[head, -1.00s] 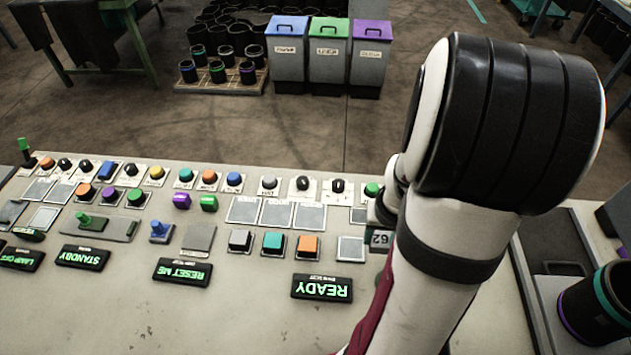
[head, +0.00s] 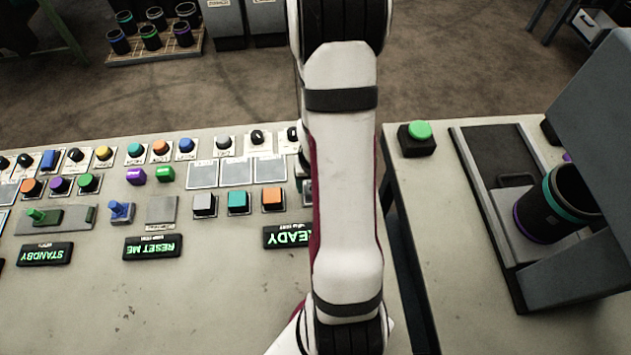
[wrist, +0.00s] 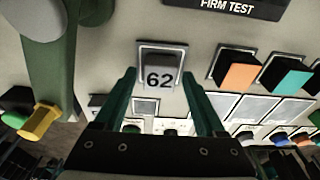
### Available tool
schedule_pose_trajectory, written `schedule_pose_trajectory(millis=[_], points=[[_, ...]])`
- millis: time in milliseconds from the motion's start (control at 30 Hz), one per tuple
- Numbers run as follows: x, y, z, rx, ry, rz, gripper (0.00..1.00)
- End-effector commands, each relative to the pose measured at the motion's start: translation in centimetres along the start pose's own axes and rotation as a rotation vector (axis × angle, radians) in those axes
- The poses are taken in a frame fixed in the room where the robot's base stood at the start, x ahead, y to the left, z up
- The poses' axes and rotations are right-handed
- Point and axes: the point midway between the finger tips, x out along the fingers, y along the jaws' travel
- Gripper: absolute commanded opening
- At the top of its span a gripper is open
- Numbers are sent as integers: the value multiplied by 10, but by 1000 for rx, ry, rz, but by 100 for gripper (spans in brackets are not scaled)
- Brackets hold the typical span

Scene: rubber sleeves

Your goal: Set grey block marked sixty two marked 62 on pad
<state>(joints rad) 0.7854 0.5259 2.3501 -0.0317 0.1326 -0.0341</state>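The grey block marked 62 (wrist: 160,78) shows in the wrist view, within the pale outline of a square pad (wrist: 160,44), and appears to sit on it. The pad is in line with the orange block (wrist: 240,72) and the teal block (wrist: 289,77). My gripper (wrist: 159,75) is open, its two dark green fingers on either side of the block with a visible gap at each side. In the head view my arm hides the gripper and the block.
The orange block (head: 272,198), teal block (head: 238,202) and a grey block (head: 204,205) stand left of my arm. Knobs and buttons crowd the panel behind. A second table at right holds a green button (head: 420,131) and a dark cup (head: 555,203). The panel's front is fairly clear.

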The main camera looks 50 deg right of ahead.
Motion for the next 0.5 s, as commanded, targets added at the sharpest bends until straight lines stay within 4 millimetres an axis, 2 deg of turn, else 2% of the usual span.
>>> schedule_pose_trajectory(millis=[333,433,500], points=[[-4,0,-1,0,2,0,79],[-20,0,-2,1,6,0,79],[-38,0,-2,0,8,0,79]])
